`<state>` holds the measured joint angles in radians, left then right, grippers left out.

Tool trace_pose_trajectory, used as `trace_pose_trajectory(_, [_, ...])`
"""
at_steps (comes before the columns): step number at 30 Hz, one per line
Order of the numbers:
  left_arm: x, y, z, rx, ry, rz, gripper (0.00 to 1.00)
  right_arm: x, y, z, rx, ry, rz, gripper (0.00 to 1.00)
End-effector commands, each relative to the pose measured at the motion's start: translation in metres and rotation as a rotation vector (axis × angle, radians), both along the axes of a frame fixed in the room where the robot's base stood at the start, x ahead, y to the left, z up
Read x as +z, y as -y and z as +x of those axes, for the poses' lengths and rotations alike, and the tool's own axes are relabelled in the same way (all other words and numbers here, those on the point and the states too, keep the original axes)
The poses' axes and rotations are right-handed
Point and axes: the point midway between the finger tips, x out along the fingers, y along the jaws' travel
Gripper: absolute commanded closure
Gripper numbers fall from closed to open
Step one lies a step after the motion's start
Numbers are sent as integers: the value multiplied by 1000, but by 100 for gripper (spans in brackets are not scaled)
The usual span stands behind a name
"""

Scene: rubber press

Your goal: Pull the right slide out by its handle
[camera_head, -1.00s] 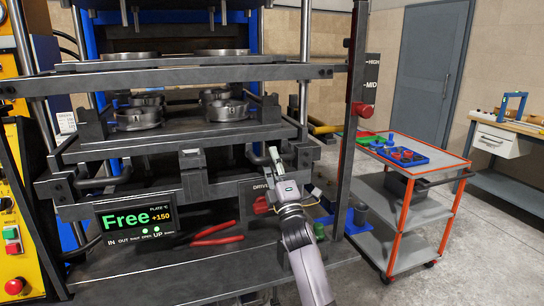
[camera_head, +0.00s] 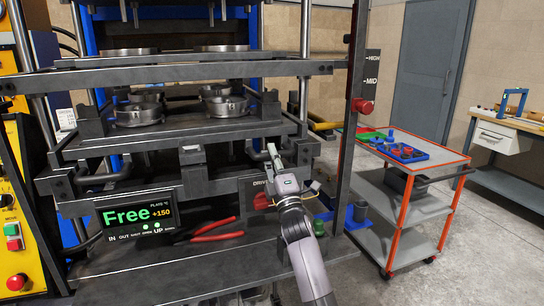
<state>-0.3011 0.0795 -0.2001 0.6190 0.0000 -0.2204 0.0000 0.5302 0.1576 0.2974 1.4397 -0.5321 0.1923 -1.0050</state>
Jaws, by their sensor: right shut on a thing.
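The press has a dark lower slide plate (camera_head: 180,136) carrying round metal mould rings (camera_head: 138,112). A dark bar handle (camera_head: 257,157) shows at the right of the press front, under that plate. My right gripper (camera_head: 276,160) is at this handle, shut on it; its fingers point up and left and hide part of the bar. I cannot tell how far the right slide stands out. A similar handle (camera_head: 108,177) is at the left of the front. My left gripper is not in view.
A display panel (camera_head: 138,216) reads "Free". A press post (camera_head: 343,150) stands close to the right of my arm. A trolley (camera_head: 440,162) with a blue tray stands farther right.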

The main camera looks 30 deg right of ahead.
Motion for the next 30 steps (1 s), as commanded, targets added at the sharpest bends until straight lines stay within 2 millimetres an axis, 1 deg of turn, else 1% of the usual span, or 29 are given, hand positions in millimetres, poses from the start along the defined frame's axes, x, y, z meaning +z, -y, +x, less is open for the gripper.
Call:
trace_pose_trajectory(14, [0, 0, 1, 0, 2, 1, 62, -1, 0, 0, 0, -2, 0, 100])
trace_pose_trajectory(20, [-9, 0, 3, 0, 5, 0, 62, -3, -1, -4, 0, -1, -1, 100])
trace_pose_trajectory(26, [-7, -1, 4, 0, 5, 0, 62, -2, -1, -4, 0, -4, 1, 100])
trace_pose_trajectory(27, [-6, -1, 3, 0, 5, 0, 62, -2, -1, -4, 1, -3, 1, 81])
trace_pose_trajectory(30, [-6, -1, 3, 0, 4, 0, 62, -1, -1, -4, 0, -3, 1, 74])
